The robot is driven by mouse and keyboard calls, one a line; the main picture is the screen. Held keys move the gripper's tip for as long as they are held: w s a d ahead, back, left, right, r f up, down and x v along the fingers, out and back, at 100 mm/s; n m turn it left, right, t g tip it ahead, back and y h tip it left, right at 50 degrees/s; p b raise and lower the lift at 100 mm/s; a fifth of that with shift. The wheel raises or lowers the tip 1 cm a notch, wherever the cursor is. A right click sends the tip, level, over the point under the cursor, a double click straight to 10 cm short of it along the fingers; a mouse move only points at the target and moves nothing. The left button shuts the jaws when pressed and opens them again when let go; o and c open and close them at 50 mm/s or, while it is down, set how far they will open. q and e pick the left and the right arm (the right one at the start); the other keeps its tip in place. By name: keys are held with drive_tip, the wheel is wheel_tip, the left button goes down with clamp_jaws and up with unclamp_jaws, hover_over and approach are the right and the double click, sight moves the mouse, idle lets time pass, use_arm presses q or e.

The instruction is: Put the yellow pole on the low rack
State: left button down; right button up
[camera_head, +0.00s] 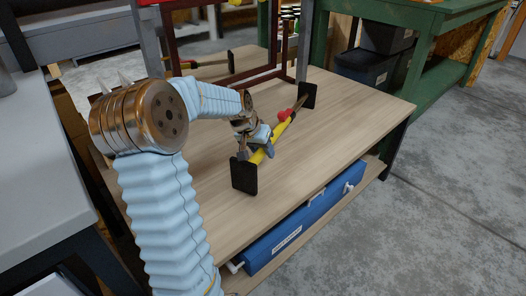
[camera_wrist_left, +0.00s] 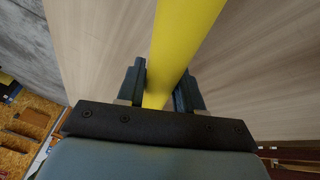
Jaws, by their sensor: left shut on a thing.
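The yellow pole (camera_head: 281,129) lies slantwise over the plank bench (camera_head: 340,112), with a black square plate at each end and a red part near its far end. My left gripper (camera_head: 257,149) is shut around the pole, nearer its front end. In the left wrist view the yellow pole (camera_wrist_left: 182,45) runs between the two dark fingers (camera_wrist_left: 160,88). Whether the pole touches the bench top cannot be told. A dark red frame (camera_head: 173,50) stands at the back of the bench; I cannot tell if it is the low rack. My right gripper is not in view.
A blue box (camera_head: 300,226) sits on the shelf under the bench top. Another bar with a black end plate (camera_head: 231,62) is at the back. A green bench (camera_head: 430,55) stands at the back right. The bench top right of the pole is clear.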

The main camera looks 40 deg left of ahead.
use_arm(q)
drive_tip(key=shift+f, duration=0.15)
drive_tip(key=shift+f, duration=0.15)
drive_tip(key=c, duration=0.7)
unclamp_jaws()
drive_tip(key=shift+c, duration=0.2)
drive_tip(key=shift+s+r, duration=0.15)
drive_tip(key=shift+r, duration=0.35)
drive_tip(key=p+v, duration=0.1)
drive_tip(key=v, duration=1)
drive_tip(key=shift+r, duration=0.15)
drive_tip(key=shift+s, duration=0.1)
